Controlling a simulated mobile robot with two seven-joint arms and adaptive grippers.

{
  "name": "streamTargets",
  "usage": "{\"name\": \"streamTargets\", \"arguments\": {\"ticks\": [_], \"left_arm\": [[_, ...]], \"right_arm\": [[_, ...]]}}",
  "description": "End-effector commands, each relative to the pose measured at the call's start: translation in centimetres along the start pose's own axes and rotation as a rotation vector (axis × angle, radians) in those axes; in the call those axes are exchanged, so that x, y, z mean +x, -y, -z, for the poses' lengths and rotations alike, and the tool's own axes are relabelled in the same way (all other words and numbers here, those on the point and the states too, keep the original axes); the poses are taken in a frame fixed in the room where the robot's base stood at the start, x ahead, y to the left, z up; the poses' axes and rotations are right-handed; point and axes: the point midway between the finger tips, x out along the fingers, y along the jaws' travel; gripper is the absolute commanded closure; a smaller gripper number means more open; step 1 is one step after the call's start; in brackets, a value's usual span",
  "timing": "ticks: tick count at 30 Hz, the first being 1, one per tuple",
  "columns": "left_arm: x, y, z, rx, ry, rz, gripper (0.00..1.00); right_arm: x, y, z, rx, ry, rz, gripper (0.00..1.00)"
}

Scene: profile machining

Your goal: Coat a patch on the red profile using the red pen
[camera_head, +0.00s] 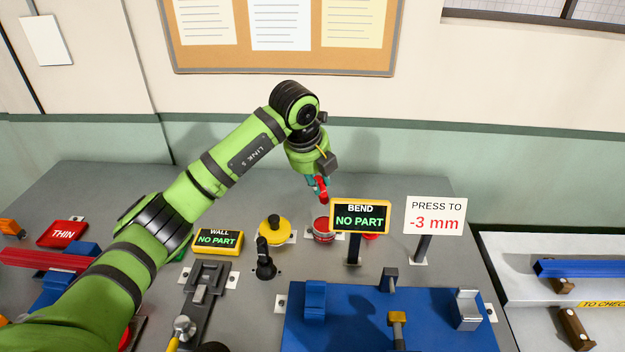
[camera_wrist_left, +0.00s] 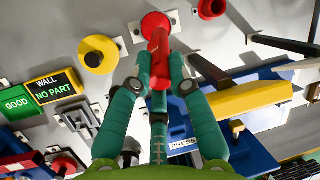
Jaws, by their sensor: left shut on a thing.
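My left gripper (camera_head: 318,182) has its teal fingers shut on the red pen (camera_head: 322,190). In the left wrist view the red pen (camera_wrist_left: 160,62) stands out between the fingertips (camera_wrist_left: 159,78). A red round holder (camera_head: 322,229) sits below the pen on the table; in the left wrist view the pen overlaps the red holder (camera_wrist_left: 155,23), and I cannot tell whether they touch. The red profile (camera_head: 45,258) lies at the far left, over blue supports, partly hidden by my left arm. My right gripper is in neither view.
A yellow pen holder (camera_head: 273,229) stands left of the red one. The BEND sign (camera_head: 360,217) and PRESS TO sign (camera_head: 435,216) stand to the right. A WALL sign (camera_head: 217,240) and blue fixture plate (camera_head: 350,325) are nearer.

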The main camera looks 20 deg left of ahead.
Motion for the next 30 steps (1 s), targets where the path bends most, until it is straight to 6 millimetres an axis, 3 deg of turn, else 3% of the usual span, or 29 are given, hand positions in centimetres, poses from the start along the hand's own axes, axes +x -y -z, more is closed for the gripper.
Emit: {"name": "streamTargets", "arguments": {"ticks": [5,16,30], "left_arm": [[1.4,-0.3,0.4,0.002,-0.002,0.0,1.0],[4.9,-1.2,1.3,0.002,-0.002,0.002,1.0],[5.3,-1.4,1.4,0.002,-0.001,0.001,1.0]], "right_arm": [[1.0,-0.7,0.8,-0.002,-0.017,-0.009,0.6],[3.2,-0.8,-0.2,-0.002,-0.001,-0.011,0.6],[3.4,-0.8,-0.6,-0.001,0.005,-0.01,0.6]]}}
